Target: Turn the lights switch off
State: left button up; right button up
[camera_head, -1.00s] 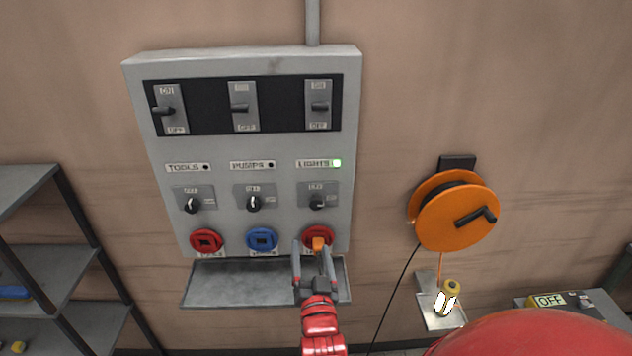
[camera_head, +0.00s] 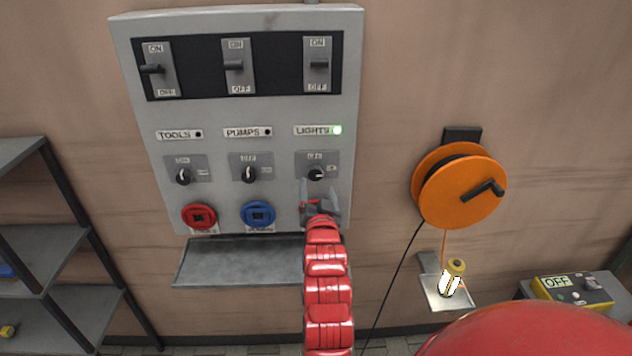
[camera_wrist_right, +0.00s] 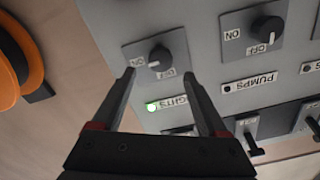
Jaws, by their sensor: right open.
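The lights column is at the right of a grey wall panel (camera_head: 346,110). Its lights label (camera_head: 310,130) has a green lamp (camera_head: 337,130) that is lit. Below it is a black rotary lights knob (camera_head: 316,174), its pointer roughly sideways. At the top is a lights lever (camera_head: 319,65). My right gripper (camera_head: 318,190) is open just below the knob. In the right wrist view, which is upside down, the knob (camera_wrist_right: 160,58) lies just beyond and between the open fingertips (camera_wrist_right: 159,75), not gripped. My left gripper is not in view.
Tools knob (camera_head: 183,176) and pumps knob (camera_head: 248,175) sit to the left, above red (camera_head: 199,216) and blue (camera_head: 258,214) sockets. A metal shelf (camera_head: 230,262) juts out below. An orange cable reel (camera_head: 460,190) hangs to the right. My arm hides the third socket.

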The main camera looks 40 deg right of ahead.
aim_at(316, 174)
jog(key=x, duration=0.1)
jog(key=p+x, duration=0.1)
jog(key=x, duration=0.3)
jog(key=shift+w+r+p, duration=0.1)
jog(key=shift+r+p, duration=0.15)
jog(key=shift+p, duration=0.05)
jog(key=shift+w+d+f, duration=0.1)
jog(key=shift+w+d, duration=0.25)
jog(key=shift+w, duration=0.1)
grip_shut()
